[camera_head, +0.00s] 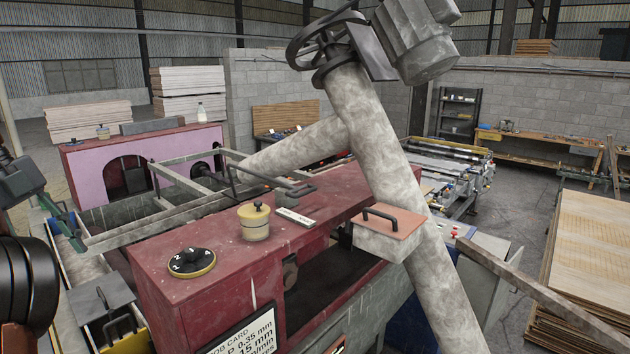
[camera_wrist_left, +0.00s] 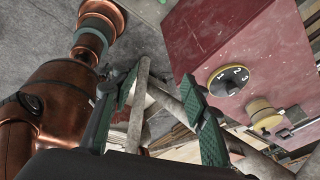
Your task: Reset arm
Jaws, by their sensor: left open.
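My left gripper (camera_head: 60,215) shows at the left edge of the head view, left of the red machine and partly cut off by the frame. In the left wrist view its two green fingers (camera_wrist_left: 160,88) stand wide apart. Nothing is held between them; the floor and machine parts show behind. The red machine top (camera_head: 155,249) lies to the right of the gripper, apart from it. My right gripper is not in view.
A thick grey pipe (camera_head: 375,150) rises across the middle. Veneer sheets (camera_head: 592,240) are stacked at right. Grey rails (camera_head: 150,228) extend close to the left gripper.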

